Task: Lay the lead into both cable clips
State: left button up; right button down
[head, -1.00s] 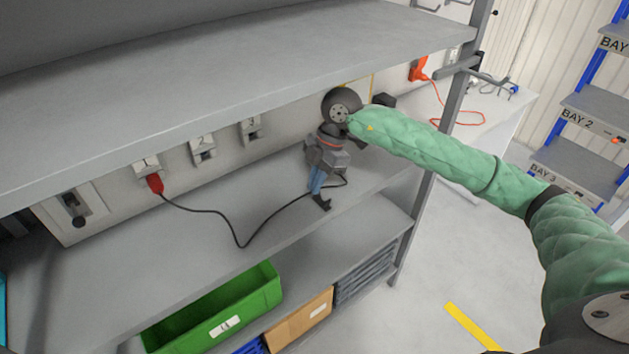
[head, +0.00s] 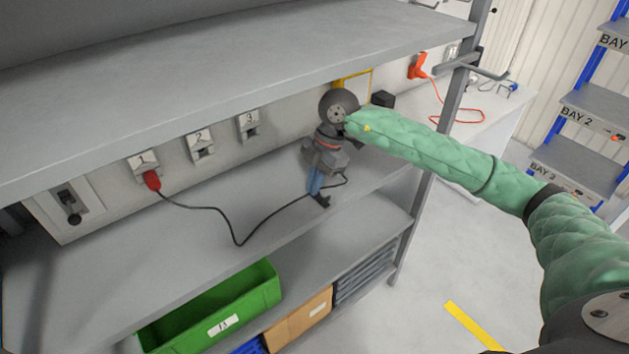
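The black lead (head: 204,209) runs from a red plug (head: 152,180) at the socket marked 1 (head: 143,161). It dips towards the shelf's front, then rises to the right to my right gripper (head: 319,199). The gripper points down over the right part of the shelf. Its blue fingers look close together, with the lead at their dark tips. A short bend of lead shows just right of the fingers. I cannot make out the cable clips; the gripper may hide some of that spot. My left gripper is out of view.
Sockets 2 (head: 199,147) and 3 (head: 248,126) on the back panel look empty. A switch box (head: 70,207) is at left. The upper shelf (head: 200,75) overhangs the panel. A rack post (head: 414,228) stands at right. A green bin (head: 212,310) sits below. The left shelf surface is clear.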

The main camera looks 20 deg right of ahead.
jog(key=shift+f+b, duration=0.85)
jog(key=shift+f, duration=0.9)
jog(key=c, duration=0.9)
grip_release()
jog(key=shift+r, duration=0.1)
jog(key=shift+r+p, duration=2.15)
jog(key=shift+r, duration=1.8)
